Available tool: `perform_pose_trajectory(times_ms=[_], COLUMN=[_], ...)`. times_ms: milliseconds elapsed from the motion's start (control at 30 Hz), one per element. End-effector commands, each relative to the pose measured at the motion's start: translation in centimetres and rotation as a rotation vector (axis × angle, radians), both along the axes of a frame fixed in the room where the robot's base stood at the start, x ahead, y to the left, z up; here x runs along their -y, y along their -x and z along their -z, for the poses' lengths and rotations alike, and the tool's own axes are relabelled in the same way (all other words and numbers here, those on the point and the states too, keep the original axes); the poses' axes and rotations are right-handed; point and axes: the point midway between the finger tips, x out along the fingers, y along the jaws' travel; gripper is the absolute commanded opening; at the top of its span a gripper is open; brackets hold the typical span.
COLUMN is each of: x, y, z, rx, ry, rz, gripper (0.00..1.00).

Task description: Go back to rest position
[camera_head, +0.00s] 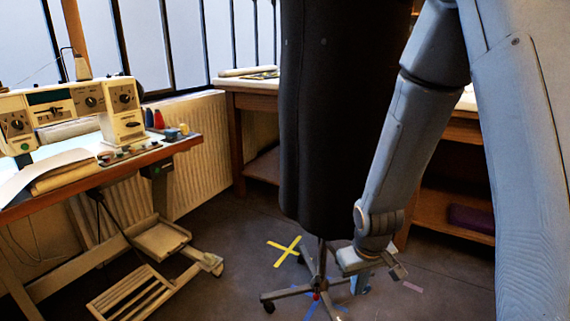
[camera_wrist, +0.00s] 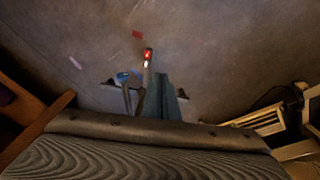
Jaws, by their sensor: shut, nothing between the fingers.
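My arm hangs down in front of me at the right of the head view. My gripper (camera_head: 361,284) is at its low end, pointing down above the dark floor. Its short blue fingers look closed, with nothing visible between them. The gripper is just right of the wheeled base (camera_head: 318,290) of a black dress form (camera_head: 318,120); I cannot tell whether they touch. In the wrist view, narrow blue parts stand out against the grey floor (camera_wrist: 225,50), and a grey ribbed surface fills the bottom edge.
A sewing table (camera_head: 180,146) with a cream machine (camera_head: 122,110) stands at the left. A wooden workbench (camera_head: 250,87) stands behind the dress form. A yellow tape cross (camera_head: 284,250) marks the floor.

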Motion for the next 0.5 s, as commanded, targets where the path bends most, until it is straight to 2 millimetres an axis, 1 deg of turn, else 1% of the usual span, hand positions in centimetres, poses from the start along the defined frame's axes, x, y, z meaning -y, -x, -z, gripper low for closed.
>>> perform_pose_trajectory(times_ms=[33,200,267,400,500], x=[-0.9,-3.3,-4.2,-6.0,-7.0], y=[0.5,3.5,4.8,8.3,10.7], z=[-2.0,-7.6,-9.4,-13.2,-15.4], rx=[0.0,-0.034,-0.047,-0.078,-0.101], ry=[0.001,-0.004,-0.008,-0.021,-0.031], rz=[-0.004,-0.001,-0.002,-0.006,-0.009], gripper=[0.0,0.0,0.0,0.0,0.0])
